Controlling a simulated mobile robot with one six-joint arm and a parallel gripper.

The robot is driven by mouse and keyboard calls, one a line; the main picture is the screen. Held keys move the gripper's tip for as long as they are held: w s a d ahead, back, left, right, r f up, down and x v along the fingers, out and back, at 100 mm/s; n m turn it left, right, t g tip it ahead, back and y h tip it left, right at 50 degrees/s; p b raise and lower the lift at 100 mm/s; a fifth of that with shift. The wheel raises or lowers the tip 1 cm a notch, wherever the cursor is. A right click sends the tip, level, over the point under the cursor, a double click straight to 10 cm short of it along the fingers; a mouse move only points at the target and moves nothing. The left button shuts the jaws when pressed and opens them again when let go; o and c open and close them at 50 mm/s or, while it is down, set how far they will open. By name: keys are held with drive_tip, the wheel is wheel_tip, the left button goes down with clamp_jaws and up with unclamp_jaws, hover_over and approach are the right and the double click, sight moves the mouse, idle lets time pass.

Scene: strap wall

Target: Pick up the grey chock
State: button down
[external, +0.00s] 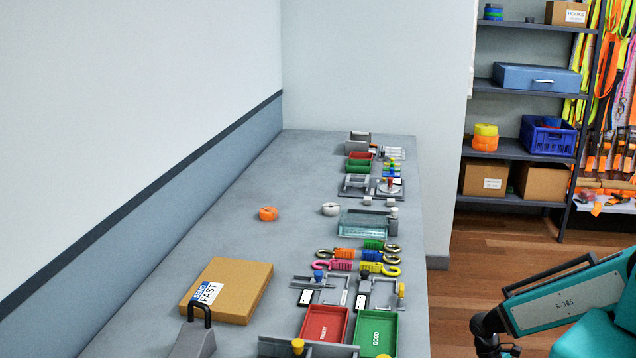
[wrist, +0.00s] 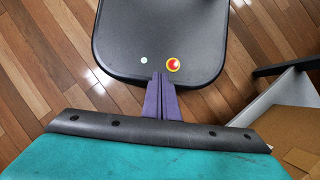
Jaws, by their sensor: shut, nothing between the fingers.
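A grey wedge-like block with a black loop handle (external: 195,340), which looks like the grey chock, stands on the near end of the bench in the external view. Its lower part is cut off by the picture's bottom edge. My gripper shows in the wrist view (wrist: 160,88) with its two purple fingers together and nothing between them. The chock is not in the wrist view.
The bench (external: 235,225) has free room along its left side. A cardboard box (external: 228,290) lies behind the chock. A red tray (external: 324,325) and a green tray (external: 376,333) are to its right.

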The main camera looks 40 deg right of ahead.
drive_tip(key=c, duration=1.5)
unclamp_jaws()
